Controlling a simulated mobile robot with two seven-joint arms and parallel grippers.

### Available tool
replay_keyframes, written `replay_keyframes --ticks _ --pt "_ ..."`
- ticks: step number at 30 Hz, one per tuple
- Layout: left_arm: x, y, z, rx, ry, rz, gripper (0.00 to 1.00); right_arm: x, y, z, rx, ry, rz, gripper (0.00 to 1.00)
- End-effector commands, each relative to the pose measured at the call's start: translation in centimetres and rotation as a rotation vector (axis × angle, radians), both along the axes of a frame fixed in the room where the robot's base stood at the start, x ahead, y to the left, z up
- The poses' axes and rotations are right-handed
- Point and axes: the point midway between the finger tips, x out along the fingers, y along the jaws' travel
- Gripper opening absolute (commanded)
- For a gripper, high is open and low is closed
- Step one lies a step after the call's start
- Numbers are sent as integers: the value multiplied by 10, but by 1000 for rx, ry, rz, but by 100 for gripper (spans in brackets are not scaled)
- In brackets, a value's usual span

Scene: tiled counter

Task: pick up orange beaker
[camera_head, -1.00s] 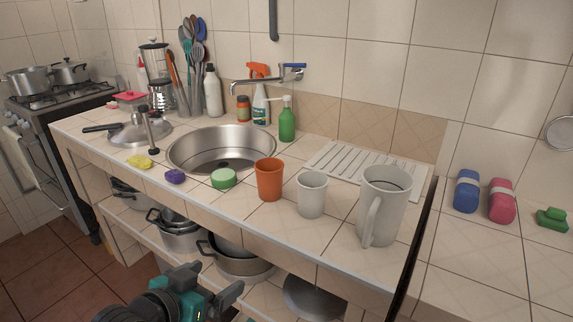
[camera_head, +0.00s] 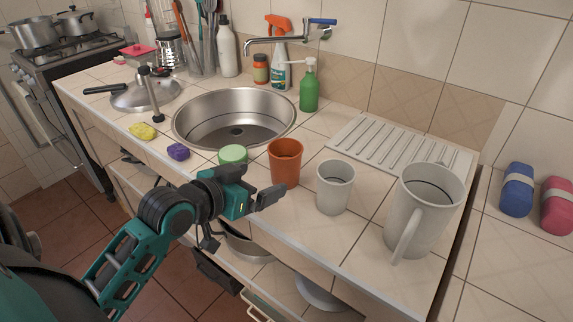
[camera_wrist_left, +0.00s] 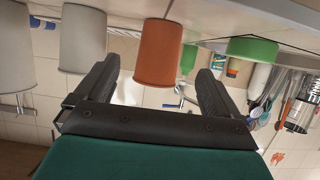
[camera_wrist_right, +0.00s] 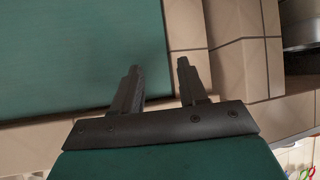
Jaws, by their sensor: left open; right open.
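My left gripper (camera_head: 272,196) is at the counter's front edge, just in front of the beaker. In the left wrist view, which is upside down, the orange beaker (camera_wrist_left: 158,52) lies ahead between the open fingers (camera_wrist_left: 158,88), not visibly gripped. My right gripper (camera_wrist_right: 158,80) is open and empty in the right wrist view; it is not in the head view.
A large white mug (camera_head: 421,208) stands right of the white cup. A purple sponge (camera_head: 178,152) and yellow sponge (camera_head: 143,131) lie along the front edge.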

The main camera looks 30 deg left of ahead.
Motion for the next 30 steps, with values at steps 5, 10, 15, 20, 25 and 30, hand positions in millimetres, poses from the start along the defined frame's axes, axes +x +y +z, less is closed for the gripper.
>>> replay_keyframes --ticks 5,10,15,20,25,30 --pt "25 -2 -10 0 -1 1 96 0 0 0 0 1 0 43" --pt "34 -3 -15 1 1 0 96 0 0 0 0 1 0 43" --pt "49 -4 -23 -1 0 -1 96 0 0 0 0 1 0 43" --pt "69 -5 -33 0 -1 0 96 0 0 0 0 1 0 43" --pt "80 -7 -38 1 0 0 96 0 0 1 0 1 0 43" --pt "80 -7 -38 2 0 -1 96 0 0 1 0 0 0 43"
